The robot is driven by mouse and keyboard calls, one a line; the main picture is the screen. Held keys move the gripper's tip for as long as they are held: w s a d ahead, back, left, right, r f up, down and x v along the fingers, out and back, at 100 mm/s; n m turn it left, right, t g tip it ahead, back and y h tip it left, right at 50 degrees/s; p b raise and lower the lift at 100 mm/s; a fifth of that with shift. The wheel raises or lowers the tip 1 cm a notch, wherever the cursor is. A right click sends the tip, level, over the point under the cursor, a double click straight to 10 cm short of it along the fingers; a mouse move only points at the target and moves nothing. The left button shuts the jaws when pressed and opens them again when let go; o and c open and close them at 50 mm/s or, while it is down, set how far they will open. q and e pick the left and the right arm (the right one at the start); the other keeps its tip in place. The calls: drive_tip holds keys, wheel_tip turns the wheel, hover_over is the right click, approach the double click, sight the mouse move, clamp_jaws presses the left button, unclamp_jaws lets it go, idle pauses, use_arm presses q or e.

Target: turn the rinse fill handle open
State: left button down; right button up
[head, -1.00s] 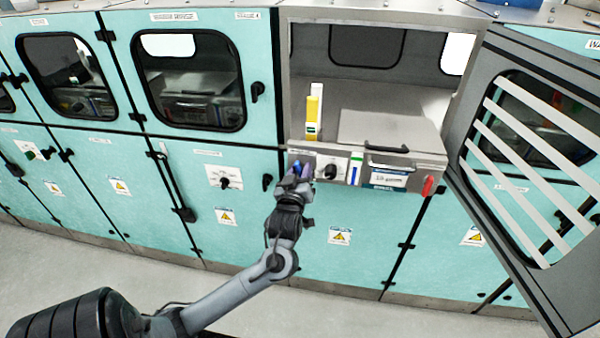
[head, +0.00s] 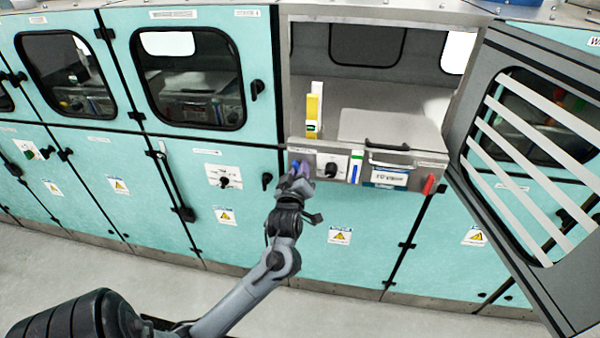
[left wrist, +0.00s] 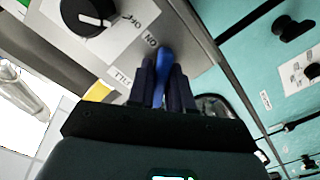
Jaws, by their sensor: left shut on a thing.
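In the head view my left gripper (head: 300,170) is at the left end of the panel and hides most of the handle. The handle's exact angle is hard to tell there. My right gripper is not in view.
A black rotary knob (head: 331,169) is just right of my gripper. A red handle (head: 429,184) is at the panel's right end. A yellow bottle-like piece (head: 313,108) stands inside the open bay. The grey door (head: 470,130) stands open at right.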

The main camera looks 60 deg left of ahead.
use_arm(q)
drive_tip(key=n+b, duration=0.2)
drive_tip(key=n, duration=0.3)
drive_tip(key=shift+f+n, duration=0.15)
drive_tip(key=shift+n, duration=0.25)
drive_tip(key=n+b, duration=0.3)
drive_tip(key=n, duration=0.1)
drive_tip(key=shift+n, duration=0.3)
drive_tip(key=c, duration=1.1)
unclamp_jaws()
